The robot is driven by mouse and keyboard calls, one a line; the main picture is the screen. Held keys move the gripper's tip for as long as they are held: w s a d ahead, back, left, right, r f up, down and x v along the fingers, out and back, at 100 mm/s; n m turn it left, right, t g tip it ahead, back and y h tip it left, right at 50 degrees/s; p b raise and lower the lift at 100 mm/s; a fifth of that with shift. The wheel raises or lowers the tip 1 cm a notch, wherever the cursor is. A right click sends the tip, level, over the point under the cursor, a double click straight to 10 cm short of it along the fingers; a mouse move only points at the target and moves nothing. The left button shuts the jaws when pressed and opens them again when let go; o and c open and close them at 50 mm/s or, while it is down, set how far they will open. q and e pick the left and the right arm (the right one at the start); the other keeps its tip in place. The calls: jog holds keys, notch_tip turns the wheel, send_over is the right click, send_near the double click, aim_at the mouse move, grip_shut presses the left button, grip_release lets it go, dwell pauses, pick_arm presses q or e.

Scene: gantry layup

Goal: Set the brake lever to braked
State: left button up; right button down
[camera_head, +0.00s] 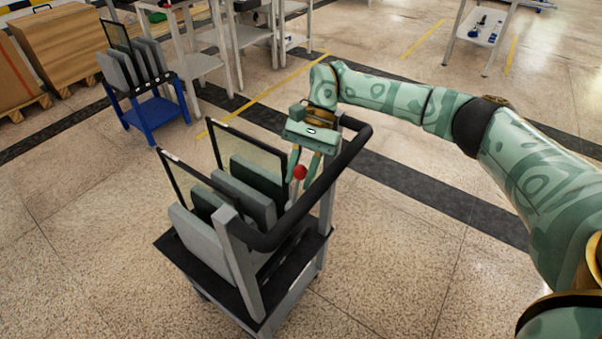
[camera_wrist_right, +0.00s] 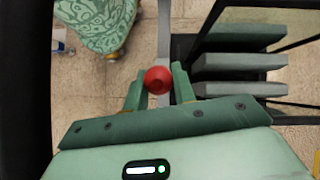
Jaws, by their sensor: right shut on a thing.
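The brake lever's red ball knob (camera_head: 300,172) is at the handle end of a grey and black cart, just inside the black push bar (camera_head: 338,165). My right gripper (camera_head: 301,174) reaches down over the push bar and is shut on the knob. In the right wrist view, the red knob (camera_wrist_right: 158,80) sits between the two green fingertips (camera_wrist_right: 159,84). A grey lever shaft (camera_wrist_right: 164,40) runs away from the knob. The lever's lower end is hidden. My left gripper is not in view.
The cart's rack holds several grey and dark green panels (camera_head: 247,196) and framed glass sheets, close beside my right gripper. A blue cart (camera_head: 157,112) with similar panels stands at the back left. Wooden crates (camera_head: 72,45) and work tables stand behind.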

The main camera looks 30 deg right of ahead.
dwell(0.3)
jog(key=c, duration=1.2)
grip_release()
jog(key=shift+d, duration=0.1)
jog(key=shift+o, duration=0.2)
